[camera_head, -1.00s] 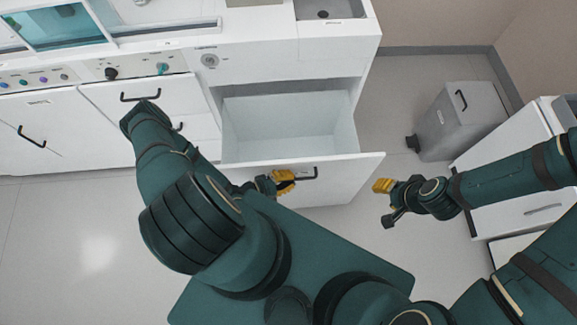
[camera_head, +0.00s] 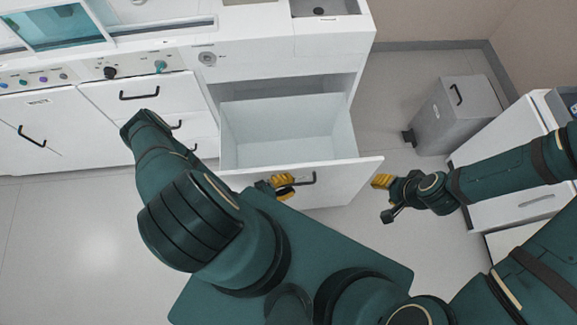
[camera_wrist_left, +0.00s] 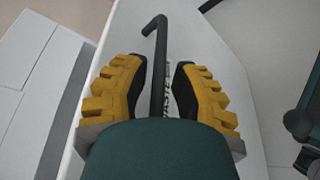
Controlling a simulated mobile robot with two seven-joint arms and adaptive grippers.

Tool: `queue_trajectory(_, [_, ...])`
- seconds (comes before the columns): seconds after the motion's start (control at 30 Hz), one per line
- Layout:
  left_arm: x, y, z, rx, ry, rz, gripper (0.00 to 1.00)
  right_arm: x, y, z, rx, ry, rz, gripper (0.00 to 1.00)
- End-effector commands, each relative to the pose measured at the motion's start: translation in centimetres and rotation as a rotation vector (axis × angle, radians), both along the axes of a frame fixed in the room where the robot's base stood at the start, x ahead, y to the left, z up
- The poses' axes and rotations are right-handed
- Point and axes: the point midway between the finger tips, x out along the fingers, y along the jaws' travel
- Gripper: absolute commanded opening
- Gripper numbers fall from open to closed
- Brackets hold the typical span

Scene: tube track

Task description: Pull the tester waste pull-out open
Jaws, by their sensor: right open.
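The tester waste pull-out (camera_head: 335,185) is a white drawer under the counter, standing well out with its empty-looking pale interior (camera_head: 285,135) showing. Its black bar handle (camera_head: 308,181) is on the front. My left gripper (camera_head: 284,186) is at this handle. Lettering on the front is partly hidden behind the handle. My right gripper (camera_head: 382,198) is open and empty, right of the pull-out.
A grey bin (camera_head: 455,115) stands on the floor at the right. A white cabinet (camera_head: 500,145) is beside my right arm. Closed cabinet fronts with black handles (camera_head: 139,96) are at the left. Clear floor lies at lower left.

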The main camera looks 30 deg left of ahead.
Motion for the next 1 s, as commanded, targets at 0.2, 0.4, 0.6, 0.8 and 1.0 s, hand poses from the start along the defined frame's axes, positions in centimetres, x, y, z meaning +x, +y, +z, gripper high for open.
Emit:
queue_trajectory(0.2, [-0.5,0.5,0.1,0.001,0.001,0.002,0.25,0.0,0.0,0.0,0.000,0.000,0.000,0.47])
queue_trajectory(0.4, [-2.9,2.4,0.8,0.003,0.001,0.003,0.25,0.0,0.0,0.0,0.000,0.000,0.000,0.47])
queue_trajectory(0.6, [-6.2,4.8,1.7,0.003,0.001,0.003,0.25,0.0,0.0,0.0,0.000,0.000,0.000,0.47])
queue_trajectory(0.8, [-8.4,6.5,2.3,0.002,0.000,0.001,0.25,0.0,0.0,0.0,0.000,0.000,0.000,0.47])
queue_trajectory(1.0, [-9.3,7.0,2.6,0.001,0.000,-0.001,0.25,0.0,0.0,0.0,0.000,0.000,0.000,0.47])
